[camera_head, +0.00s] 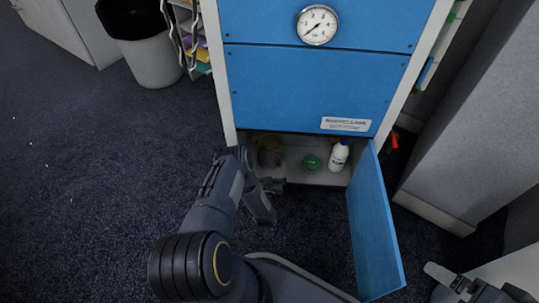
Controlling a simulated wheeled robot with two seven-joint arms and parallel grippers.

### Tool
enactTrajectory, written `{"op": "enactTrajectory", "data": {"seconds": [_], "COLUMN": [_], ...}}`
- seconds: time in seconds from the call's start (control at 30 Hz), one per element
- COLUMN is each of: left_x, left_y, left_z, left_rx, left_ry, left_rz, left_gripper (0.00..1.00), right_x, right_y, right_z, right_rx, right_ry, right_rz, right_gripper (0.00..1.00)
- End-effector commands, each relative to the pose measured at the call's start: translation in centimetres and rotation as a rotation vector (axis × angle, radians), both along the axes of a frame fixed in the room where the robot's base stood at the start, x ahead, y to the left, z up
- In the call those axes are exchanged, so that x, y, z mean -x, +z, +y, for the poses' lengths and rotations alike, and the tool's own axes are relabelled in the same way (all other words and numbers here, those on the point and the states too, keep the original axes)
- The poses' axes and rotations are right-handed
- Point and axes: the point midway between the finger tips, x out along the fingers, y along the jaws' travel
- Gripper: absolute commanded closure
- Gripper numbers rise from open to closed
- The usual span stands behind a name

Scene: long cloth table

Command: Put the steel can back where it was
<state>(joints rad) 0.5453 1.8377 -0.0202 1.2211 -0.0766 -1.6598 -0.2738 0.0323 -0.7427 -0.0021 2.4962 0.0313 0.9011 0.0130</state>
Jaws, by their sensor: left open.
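No steel can shows clearly. Inside the open lower compartment of the blue cabinet (315,90) a dim brownish container (268,154) stands at the left; I cannot tell what it is. A green round object (311,162) is in the middle of the compartment, and a white bottle (338,157) stands at the right. My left gripper (273,186) is open at the front left of the compartment, partly hidden by my own arm; I see nothing held in it. My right gripper (490,291) shows only partly at the bottom right corner.
The blue door (373,228) hangs open at the compartment's right side and sticks out toward me. A grey panel (472,120) stands at the right. A grey bin (150,58) with a black liner is at the upper left. The dark carpet at the left is mostly clear.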

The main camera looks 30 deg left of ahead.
Motion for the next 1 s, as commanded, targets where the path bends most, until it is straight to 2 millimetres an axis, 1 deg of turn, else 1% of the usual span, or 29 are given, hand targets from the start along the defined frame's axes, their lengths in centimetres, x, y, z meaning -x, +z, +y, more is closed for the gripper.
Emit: {"op": "enactTrajectory", "data": {"seconds": [0.03, 0.1, 0.2, 0.3, 1.0], "left_x": [0.9, 1.8, 2.8, 3.3, 3.4], "left_y": [0.3, 0.2, 0.1, 0.0, -0.1], "left_z": [-0.5, -1.0, -1.5, -1.7, -1.8], "left_rx": [0.001, 0.001, 0.0, 0.0, 0.0], "left_ry": [-0.001, 0.0, 0.0, 0.0, 0.0], "left_rz": [0.003, 0.002, 0.001, 0.0, 0.0], "left_gripper": [0.0, 0.0, 0.0, 0.0, 0.0], "right_x": [0.0, 0.0, 0.0, 0.0, 0.0], "right_y": [0.8, 1.1, 1.4, 1.5, 1.4], "right_z": [0.0, 0.0, 0.0, 0.0, 0.0], "right_rx": [0.0, 0.0, 0.0, 0.0, 0.0], "right_ry": [0.0, 0.0, 0.0, 0.0, 0.0], "right_rz": [0.0, 0.0, 0.0, 0.0, 0.001], "right_gripper": [0.0, 0.0, 0.0, 0.0, 0.0]}}
